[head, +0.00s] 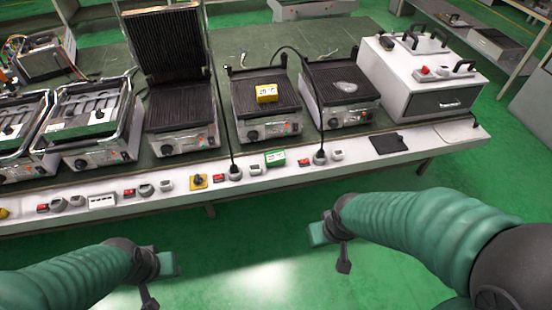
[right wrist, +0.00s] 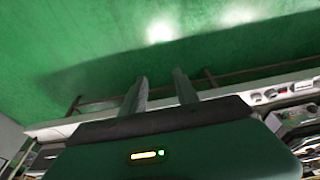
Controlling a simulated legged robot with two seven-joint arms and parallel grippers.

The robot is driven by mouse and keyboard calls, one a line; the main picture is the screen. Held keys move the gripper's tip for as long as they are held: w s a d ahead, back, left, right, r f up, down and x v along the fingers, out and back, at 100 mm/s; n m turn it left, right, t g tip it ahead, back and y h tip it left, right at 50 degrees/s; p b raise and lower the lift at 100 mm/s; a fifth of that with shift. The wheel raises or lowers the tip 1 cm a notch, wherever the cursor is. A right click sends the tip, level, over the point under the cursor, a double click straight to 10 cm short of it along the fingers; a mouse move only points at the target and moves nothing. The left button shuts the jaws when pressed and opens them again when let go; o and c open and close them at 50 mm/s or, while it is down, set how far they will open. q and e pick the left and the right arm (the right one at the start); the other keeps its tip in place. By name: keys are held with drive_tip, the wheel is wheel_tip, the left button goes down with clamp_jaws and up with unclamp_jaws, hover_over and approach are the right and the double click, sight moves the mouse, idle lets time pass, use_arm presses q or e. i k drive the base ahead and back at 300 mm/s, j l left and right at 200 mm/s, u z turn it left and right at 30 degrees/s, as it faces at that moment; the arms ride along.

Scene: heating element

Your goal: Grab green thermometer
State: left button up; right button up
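A small green box with a pale face (head: 275,157), which looks like the green thermometer, sits at the bench's white front strip, near the middle of the head view. My right gripper (head: 331,250) is in front of the bench, below and right of the green box and apart from it. Its two fingers also show spread and empty in the right wrist view (right wrist: 160,88). My left gripper (head: 160,282) is low at the left, over the floor, with its fingers apart and nothing between them. The green box cannot be made out in the right wrist view.
A yellow device (head: 266,93) lies on a contact grill (head: 270,125). More grills line the bench, one with its lid raised (head: 168,45). Switches, sockets and cables run along the white front strip (head: 130,204). A white box appliance (head: 420,85) stands right. The floor before the bench is clear.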

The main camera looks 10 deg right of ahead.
sight(276, 158)
drive_tip(key=i+l+u, duration=0.15)
drive_tip(key=i, duration=0.35)
drive_tip(key=i+l+u, duration=0.15)
drive_tip(key=i, duration=0.35)
drive_tip(key=i+l+u, duration=0.15)
drive_tip(key=i, duration=0.35)
drive_tip(key=l, duration=0.1)
